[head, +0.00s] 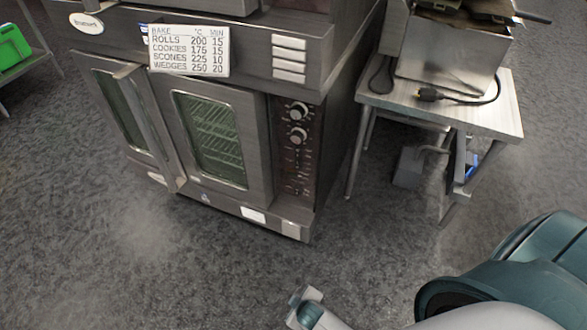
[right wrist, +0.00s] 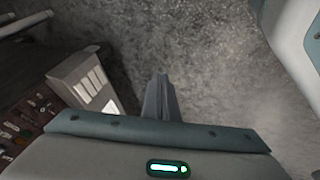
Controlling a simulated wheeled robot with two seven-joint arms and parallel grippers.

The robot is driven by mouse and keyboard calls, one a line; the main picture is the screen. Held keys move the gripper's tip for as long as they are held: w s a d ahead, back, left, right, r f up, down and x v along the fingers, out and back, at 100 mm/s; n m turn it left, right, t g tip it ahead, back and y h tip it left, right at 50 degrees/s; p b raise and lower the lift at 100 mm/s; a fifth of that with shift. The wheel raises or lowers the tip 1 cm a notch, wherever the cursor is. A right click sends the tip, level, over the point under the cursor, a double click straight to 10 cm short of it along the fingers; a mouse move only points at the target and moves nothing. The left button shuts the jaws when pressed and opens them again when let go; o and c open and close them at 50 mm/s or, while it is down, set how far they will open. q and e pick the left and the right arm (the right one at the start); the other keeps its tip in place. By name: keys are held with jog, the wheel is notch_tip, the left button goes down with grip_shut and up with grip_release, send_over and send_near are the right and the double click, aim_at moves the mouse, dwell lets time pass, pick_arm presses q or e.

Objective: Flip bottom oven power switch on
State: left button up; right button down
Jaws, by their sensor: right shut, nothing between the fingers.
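The bottom oven (head: 225,190) stands at upper middle in the head view, with two windowed steel doors. Its dark control panel (head: 297,150) is right of the doors, with two silver knobs and small switches below them. The switches are too small to tell their positions. The panel also shows at the left of the right wrist view (right wrist: 25,120). My right gripper (head: 303,298) is shut and empty, apart from the oven, over the floor in front of it. Its closed fingers also show in the right wrist view (right wrist: 161,95). My left gripper is out of view.
A steel table (head: 450,105) with a fryer-like appliance (head: 450,60) and a black cord stands right of the oven. A bake chart (head: 190,50) hangs on the upper unit. A green crate (head: 12,45) is far left. The grey floor (head: 130,260) in front is clear.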

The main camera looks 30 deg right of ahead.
jog(key=w+d+r+n+t+h+b, duration=0.2)
jog(key=w+r+h+b, duration=0.15)
jog(key=w+r, duration=0.45)
jog(key=w+d+r+n+t+h+b, duration=0.1)
jog(key=w+d+r+h+b, duration=0.2)
jog(key=w, duration=0.9)
pick_arm(q)
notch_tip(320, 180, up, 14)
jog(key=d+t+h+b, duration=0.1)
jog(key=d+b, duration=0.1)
jog(key=b, duration=0.2)
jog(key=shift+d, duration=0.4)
pick_arm(e)
jog(key=w+r+h, duration=0.2)
jog(key=r+h, duration=0.1)
jog(key=r, duration=0.5)
jog(key=w+d+r+m+t+h, duration=0.1)
jog(key=w+r+h, duration=0.2)
jog(key=r, duration=0.6)
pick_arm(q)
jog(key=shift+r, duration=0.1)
